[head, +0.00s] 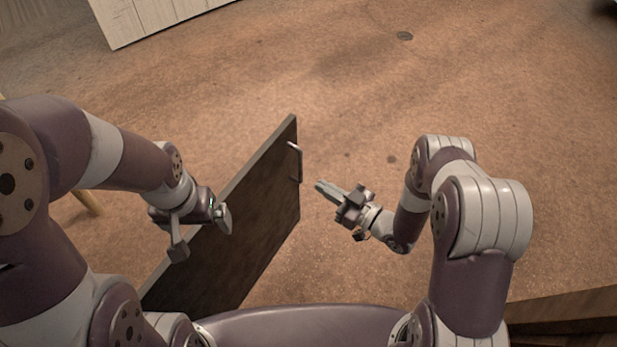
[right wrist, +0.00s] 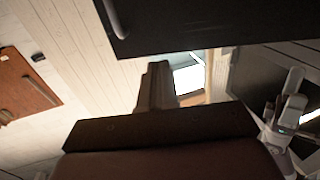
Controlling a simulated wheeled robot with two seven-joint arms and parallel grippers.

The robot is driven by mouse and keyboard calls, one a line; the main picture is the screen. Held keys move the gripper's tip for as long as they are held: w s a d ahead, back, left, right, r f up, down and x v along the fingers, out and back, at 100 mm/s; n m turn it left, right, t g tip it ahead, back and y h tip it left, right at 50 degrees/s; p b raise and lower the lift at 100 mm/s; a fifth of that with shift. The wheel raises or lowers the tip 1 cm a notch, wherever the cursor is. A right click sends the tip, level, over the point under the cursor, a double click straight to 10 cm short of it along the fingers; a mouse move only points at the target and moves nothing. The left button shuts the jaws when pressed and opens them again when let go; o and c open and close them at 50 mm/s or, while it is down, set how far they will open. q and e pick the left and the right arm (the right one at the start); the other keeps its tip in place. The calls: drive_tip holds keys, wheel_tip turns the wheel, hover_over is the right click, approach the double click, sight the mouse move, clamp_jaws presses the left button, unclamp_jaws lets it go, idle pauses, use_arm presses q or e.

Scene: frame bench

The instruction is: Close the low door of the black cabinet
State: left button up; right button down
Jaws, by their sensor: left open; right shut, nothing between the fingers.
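The dark door (head: 262,205) stands swung open in the middle of the head view, its top edge running from lower left to upper right. Its metal handle (head: 297,162) is on the right face near the far end. My left gripper (head: 201,233) is open at the door's left, overlapping its top edge in the picture; I cannot tell whether it touches. My right gripper (head: 322,186) is shut and empty, a little right of the handle and apart from it. In the right wrist view its fingers (right wrist: 155,85) are below a black panel (right wrist: 210,18) with a handle (right wrist: 116,18). The cabinet body is not clearly seen.
Bare brown floor (head: 400,90) lies beyond and right of the door. A pale plank-sided piece (head: 150,15) stands at the far left. A wooden edge (head: 560,305) is at the lower right. A brown panel with a handle (right wrist: 22,82) shows in the right wrist view.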

drive_tip(key=x, duration=0.5)
drive_tip(key=shift+w+a, duration=0.25)
drive_tip(key=shift+a, duration=0.1)
